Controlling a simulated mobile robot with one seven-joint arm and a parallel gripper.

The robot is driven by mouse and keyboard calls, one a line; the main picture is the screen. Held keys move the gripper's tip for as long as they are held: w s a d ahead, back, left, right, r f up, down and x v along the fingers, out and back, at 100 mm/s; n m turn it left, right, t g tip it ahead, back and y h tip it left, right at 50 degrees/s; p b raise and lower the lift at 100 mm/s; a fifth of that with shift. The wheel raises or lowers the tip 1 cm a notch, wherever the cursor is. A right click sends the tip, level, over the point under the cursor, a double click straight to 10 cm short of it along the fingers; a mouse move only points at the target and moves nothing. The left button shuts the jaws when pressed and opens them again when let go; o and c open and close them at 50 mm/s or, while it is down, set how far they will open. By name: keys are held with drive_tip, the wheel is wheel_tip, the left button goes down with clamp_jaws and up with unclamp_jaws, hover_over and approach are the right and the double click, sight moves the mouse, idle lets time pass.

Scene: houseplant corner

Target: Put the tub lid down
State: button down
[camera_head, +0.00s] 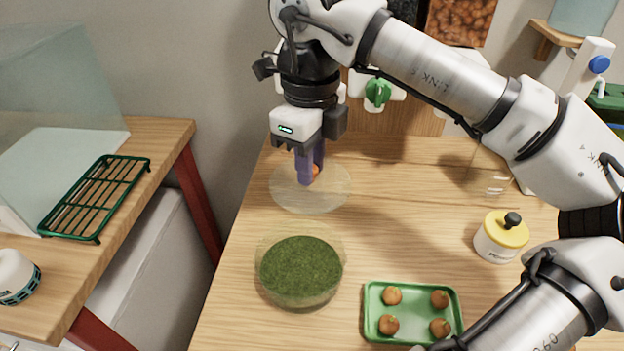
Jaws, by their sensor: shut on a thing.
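The tub lid (330,196) is a clear, round disc with a small orange knob (314,171) near its middle. My gripper (311,178) points down and is shut on the lid's knob. The lid looks level and is over the wooden table's back left part; I cannot tell whether it touches the wood. The open clear tub (300,270), filled with green moss-like stuff, stands just in front of the lid. The gripper's fingers hide part of the knob.
A green tray (372,312) with several small brown balls lies right of the tub. A white jar with a yellow lid (503,232) stands farther right. A side table at left bears a green rack (96,198). The table's middle is clear.

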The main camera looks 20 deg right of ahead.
sight(312, 188)
drive_tip(key=shift+w+d+r, duration=0.1)
drive_tip(key=shift+w+d, duration=0.1)
drive_tip(key=shift+w, duration=0.3)
drive_tip(key=shift+w+d, duration=0.15)
drive_tip(key=shift+w, duration=0.3)
wheel_tip(312, 188, down, 2)
drive_tip(key=shift+f, duration=0.1)
wheel_tip(312, 188, down, 5)
drive_tip(key=shift+f, duration=0.1)
drive_tip(key=shift+f, duration=0.25)
drive_tip(key=c, duration=1.3)
unclamp_jaws()
drive_tip(key=shift+r, duration=0.1)
drive_tip(key=shift+r, duration=0.1)
